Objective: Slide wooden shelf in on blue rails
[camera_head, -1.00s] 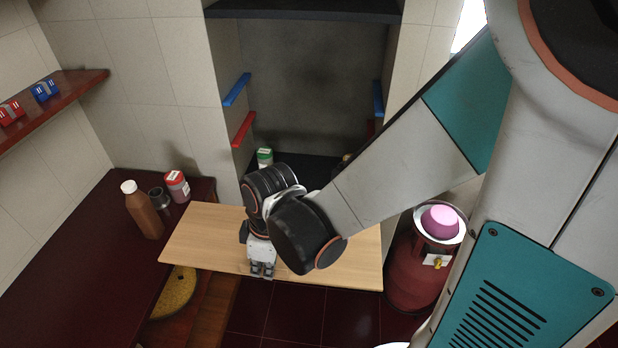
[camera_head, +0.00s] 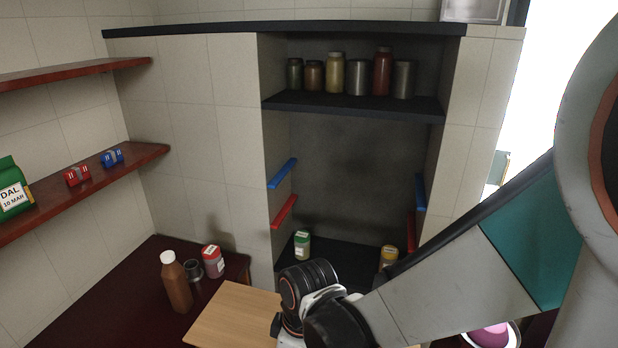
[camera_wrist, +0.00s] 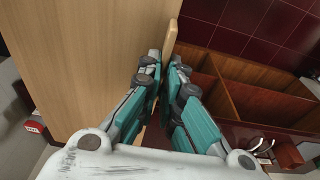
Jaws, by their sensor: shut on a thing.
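The light wooden shelf board (camera_head: 232,315) lies roughly level below and in front of the wall niche, its near part cut off by the frame. In the wrist view the board (camera_wrist: 95,60) fills the left side, and my gripper (camera_wrist: 165,68) is shut on its edge. In the head view my wrist covers part of the board and the fingers are out of frame. The blue rails are on the niche's side walls, the left one (camera_head: 282,173) and the right one (camera_head: 421,194). They sit above the red rails (camera_head: 284,211) and are empty.
Jars stand on the dark upper shelf (camera_head: 350,104). A green-labelled jar (camera_head: 302,245) and a yellow jar (camera_head: 388,257) stand on the niche floor. A brown bottle (camera_head: 176,282) and a red-and-white jar (camera_head: 213,262) stand on the dark counter, close to the board's left end.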

